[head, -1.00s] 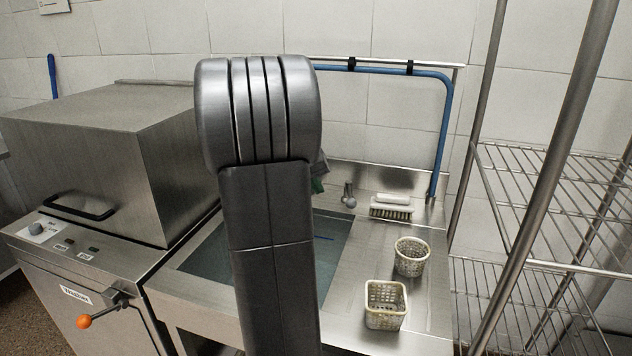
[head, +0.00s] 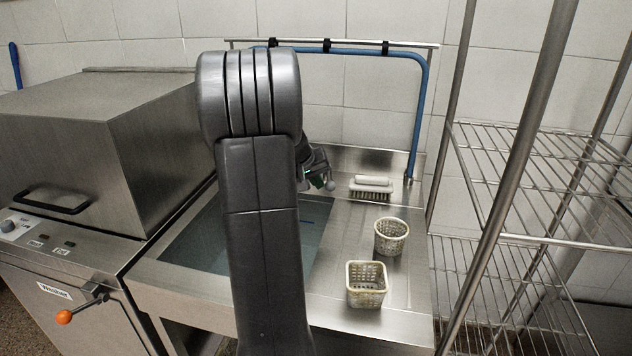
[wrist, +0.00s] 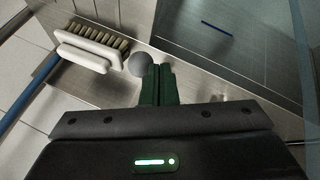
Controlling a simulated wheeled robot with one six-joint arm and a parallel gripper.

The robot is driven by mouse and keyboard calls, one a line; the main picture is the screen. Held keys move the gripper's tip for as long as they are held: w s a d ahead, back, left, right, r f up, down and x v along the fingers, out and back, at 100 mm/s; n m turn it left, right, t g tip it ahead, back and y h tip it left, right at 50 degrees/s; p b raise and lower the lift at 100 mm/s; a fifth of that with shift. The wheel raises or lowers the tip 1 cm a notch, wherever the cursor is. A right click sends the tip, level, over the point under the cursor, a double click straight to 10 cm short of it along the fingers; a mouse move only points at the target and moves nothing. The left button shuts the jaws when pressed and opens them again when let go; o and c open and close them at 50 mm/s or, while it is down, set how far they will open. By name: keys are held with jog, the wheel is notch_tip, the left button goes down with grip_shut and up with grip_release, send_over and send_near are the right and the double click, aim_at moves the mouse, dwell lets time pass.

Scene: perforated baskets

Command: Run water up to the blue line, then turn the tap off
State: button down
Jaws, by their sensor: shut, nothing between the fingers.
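The sink basin (head: 185,248) is partly hidden behind my arm; its inside looks blue-grey. The short blue line (head: 308,222) shows in the basin, and also in the wrist view (wrist: 217,28). I cannot tell the water level from these frames. A grey round knob (head: 331,186), seemingly the tap's handle, stands at the back of the sink; it shows in the wrist view (wrist: 139,64) as a ball. My gripper (wrist: 159,68) has dark green fingers, shut and empty, just beside the knob; I cannot tell whether they touch it. The gripper also shows in the head view (head: 321,180).
A white brush (head: 371,187) lies right of the knob. Two perforated baskets, one round (head: 391,237) and one square (head: 367,285), stand on the drainboard. A blue pipe (head: 420,110) runs along the back. A wire shelf (head: 540,160) stands right, a steel machine (head: 110,150) left.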

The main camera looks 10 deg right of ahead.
aim_at(334, 185)
jog(key=shift+d, duration=0.15)
jog(key=shift+s+d+r+n+t+y+p, duration=0.1)
jog(key=shift+s+d+n+t+y+p, duration=0.2)
jog(key=shift+d+n+p, duration=0.35)
jog(key=shift+s+d+n+t+y+p, duration=0.2)
jog(key=shift+d+n+p, duration=0.15)
jog(key=shift+d+n, duration=0.2)
jog(key=shift+s+d+n+t+y+p, duration=0.1)
jog(key=shift+d+n+y+p, duration=0.1)
jog(key=shift+d+n+p, duration=0.3)
jog(key=d, duration=0.4)
jog(key=shift+w+p, duration=0.15)
jog(key=shift+p, duration=0.25)
jog(key=shift+w+d+p, duration=0.25)
jog(key=shift+d, duration=0.5)
jog(key=shift+w+d+p, duration=0.25)
jog(key=shift+d, duration=0.45)
